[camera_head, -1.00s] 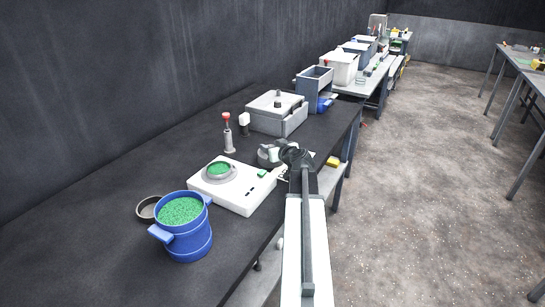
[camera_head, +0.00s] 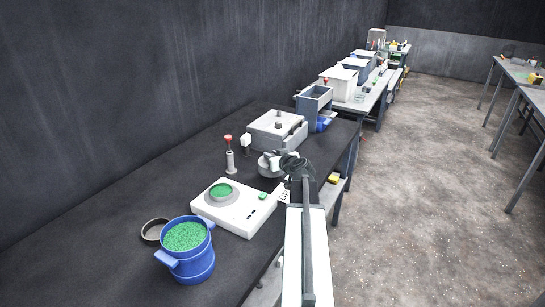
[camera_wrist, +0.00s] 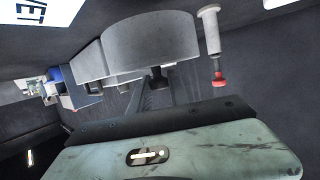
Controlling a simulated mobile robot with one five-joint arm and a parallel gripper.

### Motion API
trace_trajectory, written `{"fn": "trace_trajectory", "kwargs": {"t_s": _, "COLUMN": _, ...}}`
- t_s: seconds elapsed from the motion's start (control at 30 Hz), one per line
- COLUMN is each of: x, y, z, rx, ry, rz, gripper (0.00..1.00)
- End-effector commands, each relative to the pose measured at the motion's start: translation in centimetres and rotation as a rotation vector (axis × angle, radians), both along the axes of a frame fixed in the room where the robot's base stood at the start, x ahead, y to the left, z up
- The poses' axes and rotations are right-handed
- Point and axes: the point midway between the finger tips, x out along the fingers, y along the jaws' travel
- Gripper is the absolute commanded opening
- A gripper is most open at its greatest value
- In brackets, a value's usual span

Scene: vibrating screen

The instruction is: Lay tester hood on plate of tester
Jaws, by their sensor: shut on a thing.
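The tester (camera_head: 233,216) is a white box on the dark bench, with a round plate on top that carries a green granular sample (camera_head: 221,190). A grey round hood (camera_head: 268,168) is in my gripper (camera_head: 284,164), beyond and to the right of the tester, apart from its plate. In the wrist view the hood (camera_wrist: 150,45) is a large grey cylinder in front of my gripper (camera_wrist: 160,82). The jaws are shut on it, though their contact is mostly hidden.
A blue pot (camera_head: 190,262) of green granules stands before the tester, a dark ring-shaped dish (camera_head: 153,231) beside it. A red-topped post (camera_head: 230,155) stands behind. A grey tray unit (camera_head: 292,134) is farther back. Bare bench lies left of the tester.

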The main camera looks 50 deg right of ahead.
Motion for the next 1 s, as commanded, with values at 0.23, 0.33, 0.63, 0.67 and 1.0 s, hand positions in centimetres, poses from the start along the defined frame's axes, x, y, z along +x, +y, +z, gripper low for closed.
{"fn": "trace_trajectory", "kwargs": {"t_s": 0.23, "x": 0.0, "y": 0.0, "z": 4.3, "rx": 0.000, "ry": 0.000, "rz": -0.001, "gripper": 0.00}}
{"fn": "trace_trajectory", "kwargs": {"t_s": 0.33, "x": 0.0, "y": 0.0, "z": 4.3, "rx": 0.000, "ry": 0.000, "rz": -0.001, "gripper": 0.00}}
{"fn": "trace_trajectory", "kwargs": {"t_s": 0.63, "x": -0.1, "y": -0.1, "z": 4.1, "rx": 0.000, "ry": 0.000, "rz": -0.001, "gripper": 0.00}}
{"fn": "trace_trajectory", "kwargs": {"t_s": 0.67, "x": -0.1, "y": -0.1, "z": 4.1, "rx": 0.000, "ry": 0.000, "rz": -0.001, "gripper": 0.00}}
{"fn": "trace_trajectory", "kwargs": {"t_s": 1.0, "x": 0.0, "y": 0.0, "z": 4.1, "rx": 0.000, "ry": 0.000, "rz": -0.001, "gripper": 0.00}}
